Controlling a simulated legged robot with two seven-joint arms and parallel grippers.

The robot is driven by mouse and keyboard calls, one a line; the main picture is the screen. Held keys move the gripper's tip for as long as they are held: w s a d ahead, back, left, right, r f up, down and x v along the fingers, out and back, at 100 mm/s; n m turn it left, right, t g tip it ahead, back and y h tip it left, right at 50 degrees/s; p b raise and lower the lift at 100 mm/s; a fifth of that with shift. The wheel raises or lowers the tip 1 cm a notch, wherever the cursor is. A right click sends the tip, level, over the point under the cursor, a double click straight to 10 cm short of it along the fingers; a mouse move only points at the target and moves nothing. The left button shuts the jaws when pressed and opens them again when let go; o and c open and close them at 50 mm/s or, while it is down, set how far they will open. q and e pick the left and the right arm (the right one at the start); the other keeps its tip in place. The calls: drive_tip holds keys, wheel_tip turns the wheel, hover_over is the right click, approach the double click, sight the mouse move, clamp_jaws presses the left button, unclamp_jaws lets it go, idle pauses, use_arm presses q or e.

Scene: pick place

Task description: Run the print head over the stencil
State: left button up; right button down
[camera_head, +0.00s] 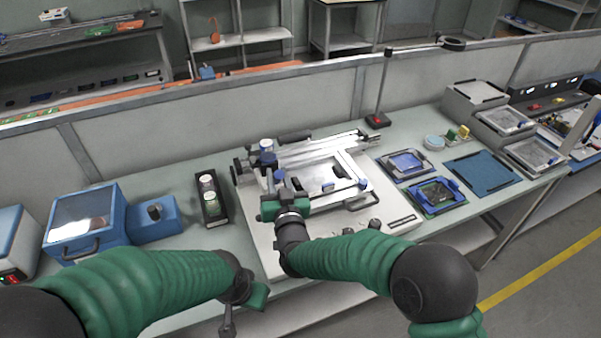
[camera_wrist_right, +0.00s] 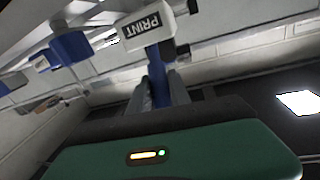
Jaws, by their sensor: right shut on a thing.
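The screen printer (camera_head: 262,222) stands in the middle of the bench, with the pale stencil frame (camera_head: 364,177) on its right part. My right gripper (camera_head: 281,186) is over the left side of the printer. In the right wrist view its fingers (camera_wrist_right: 162,90) are shut on the blue handle of the print head (camera_wrist_right: 148,27), a white block marked PRINT. In the head view the gripper partly hides the print head. My left gripper (camera_head: 238,300) hangs low at the bench's front edge, away from the printer; its finger opening is not clear.
A dark holder with jars (camera_head: 209,200) and a blue box with a clear lid (camera_head: 86,222) stand to the left. Blue-framed boards (camera_head: 437,194), a blue mat (camera_head: 482,172) and a lamp stand (camera_head: 383,88) are to the right. Bare bench shows around the printer.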

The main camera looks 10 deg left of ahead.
drive_tip(key=shift+s+a+f, duration=0.1)
drive_tip(key=shift+s+a, duration=0.7)
drive_tip(key=shift+a, duration=0.3)
drive_tip(key=c, duration=1.4)
unclamp_jaws()
drive_tip(key=shift+s, duration=0.1)
drive_tip(key=shift+o, duration=1)
drive_tip(key=shift+a, duration=0.15)
